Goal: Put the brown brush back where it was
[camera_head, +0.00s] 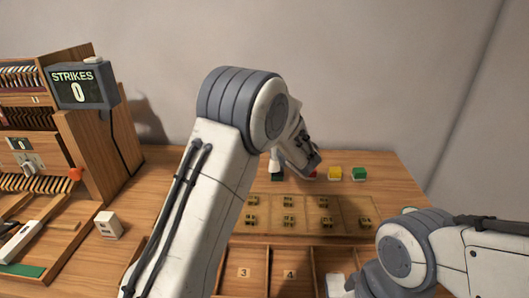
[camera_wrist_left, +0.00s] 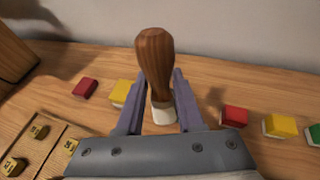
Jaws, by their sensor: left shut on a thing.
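The brown brush (camera_wrist_left: 154,60) has a rounded wooden handle and a pale lower end, seen in the left wrist view. My left gripper (camera_wrist_left: 159,88) has its two grey fingers on either side of the brush and is shut on it. The brush looks roughly upright, over or on the back of the wooden table; I cannot tell whether its lower end touches the wood. In the head view my left gripper (camera_head: 306,160) is near the wall, among the coloured blocks, and the brush is not clearly made out.
Red (camera_wrist_left: 234,117), yellow (camera_wrist_left: 281,125) and green (camera_head: 359,174) blocks line the table's back, with another red (camera_wrist_left: 85,88) and yellow (camera_wrist_left: 121,92) block opposite. A tray of brass pieces (camera_head: 288,222) and numbered compartments (camera_head: 290,273) lie nearer. A strikes display (camera_head: 84,86) stands left.

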